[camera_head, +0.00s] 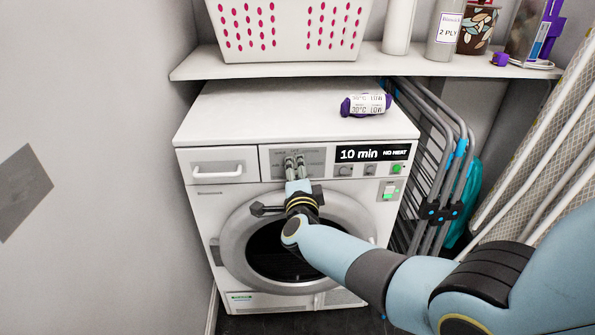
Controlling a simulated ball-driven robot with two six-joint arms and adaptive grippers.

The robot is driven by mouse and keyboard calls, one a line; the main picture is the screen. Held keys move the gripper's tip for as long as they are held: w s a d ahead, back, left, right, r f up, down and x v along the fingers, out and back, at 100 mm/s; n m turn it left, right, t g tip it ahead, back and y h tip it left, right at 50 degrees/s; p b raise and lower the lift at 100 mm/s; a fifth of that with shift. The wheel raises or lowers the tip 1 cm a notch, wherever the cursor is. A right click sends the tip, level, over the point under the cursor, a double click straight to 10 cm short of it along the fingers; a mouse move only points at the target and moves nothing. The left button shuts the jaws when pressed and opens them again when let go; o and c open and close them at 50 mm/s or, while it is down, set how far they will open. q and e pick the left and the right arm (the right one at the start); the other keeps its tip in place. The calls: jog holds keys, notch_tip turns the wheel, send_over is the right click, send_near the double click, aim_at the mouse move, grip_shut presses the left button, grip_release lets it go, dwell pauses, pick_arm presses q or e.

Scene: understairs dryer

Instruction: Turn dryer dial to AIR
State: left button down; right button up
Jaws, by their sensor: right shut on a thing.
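The white dryer (222,215) stands ahead with its round door closed. Its display (373,153) reads "10 min NO HEAT". My right gripper (295,163) is at the control panel (318,158), left of the display, with its fingers on the dial. The dial is hidden behind the fingers, so I cannot see where it points. The small labels above the dial are too small to read surely. My right arm crosses in front of the door from the lower right. My left gripper is not in view.
A purple and white container (366,104) lies on the dryer top. A shelf (370,64) above holds a white basket (288,28) and bottles. A folded drying rack (440,150) and an ironing board (545,150) stand at the right. A wall is close on the left.

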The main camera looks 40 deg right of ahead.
jog(key=o, duration=1.1)
jog(key=shift+o, duration=0.2)
jog(key=v, duration=1.2)
jog(key=shift+s, duration=0.1)
